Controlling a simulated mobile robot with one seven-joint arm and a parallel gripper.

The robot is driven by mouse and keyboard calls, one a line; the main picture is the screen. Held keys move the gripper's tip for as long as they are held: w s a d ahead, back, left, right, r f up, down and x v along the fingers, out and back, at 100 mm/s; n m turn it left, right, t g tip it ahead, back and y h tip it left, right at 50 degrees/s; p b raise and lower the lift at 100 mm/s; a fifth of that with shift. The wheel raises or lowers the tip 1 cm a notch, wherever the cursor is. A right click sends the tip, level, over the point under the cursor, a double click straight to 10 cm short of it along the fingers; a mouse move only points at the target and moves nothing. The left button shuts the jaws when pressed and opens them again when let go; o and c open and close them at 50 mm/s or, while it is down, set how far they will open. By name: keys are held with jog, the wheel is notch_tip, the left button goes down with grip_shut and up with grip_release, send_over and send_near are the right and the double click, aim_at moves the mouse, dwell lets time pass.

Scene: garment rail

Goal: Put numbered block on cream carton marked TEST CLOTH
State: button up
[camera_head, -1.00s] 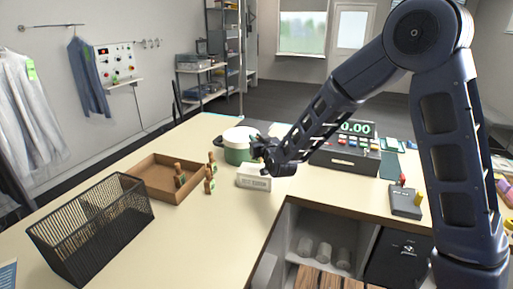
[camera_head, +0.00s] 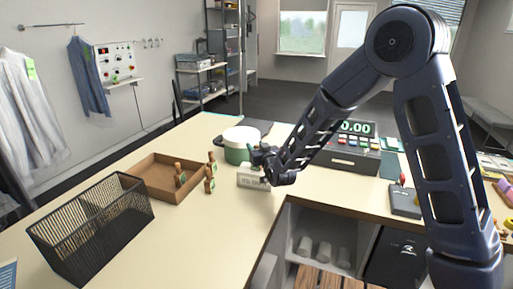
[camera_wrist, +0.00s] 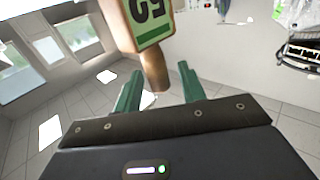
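Small wooden numbered blocks with knobbed tops and green-edged tags stand left of my gripper. One block (camera_head: 180,175) is in the brown tray; two others, an upper block (camera_head: 212,163) and a lower block (camera_head: 209,185), stand by its right edge. The cream carton (camera_head: 246,181) lies on the counter, its lettering partly covered by my gripper (camera_head: 256,156). In the wrist view, my gripper's green fingers (camera_wrist: 158,88) are apart. A numbered block (camera_wrist: 148,28) shows upside down there, its knob in line with the finger gap; I see no contact. I cannot tell which block it is.
The brown tray (camera_head: 150,184) and a black wire basket (camera_head: 90,228) stand on the left of the counter. A green pot with a white lid (camera_head: 241,140) stands behind the carton. A cash register (camera_head: 345,160) is on the right.

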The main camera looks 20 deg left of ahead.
jog(key=shift+r, duration=0.15)
jog(key=shift+s+d, duration=0.2)
jog(key=shift+s, duration=0.05)
jog(key=v, duration=1.1)
jog(key=shift+d, duration=0.15)
jog(key=shift+s, duration=0.1)
jog(key=w+d+r+m+g+h, duration=0.1)
jog(key=w+d+r+h, duration=0.15)
jog(key=d, duration=0.65)
jog(key=w+d+r+m+g+h, duration=0.1)
jog(key=w+d+r+m+h, duration=0.2)
jog(key=d, duration=0.6)
jog(key=w+d+r+g+h, duration=0.1)
jog(key=w+d+r+h, duration=0.2)
jog(key=d, duration=0.6)
jog(key=s+d+r+m+g+h, duration=0.1)
jog(key=s+d+m+g+h, duration=0.1)
jog(key=s+d, duration=0.7)
jog(key=s+d+r+m+g+h, duration=0.2)
jog(key=s+d, duration=0.7)
jog(key=d, duration=0.8)
jog(key=shift+s+r+m+g, duration=0.2)
jog(key=shift+r+m+g, duration=0.1)
jog(key=shift+m+g, duration=0.25)
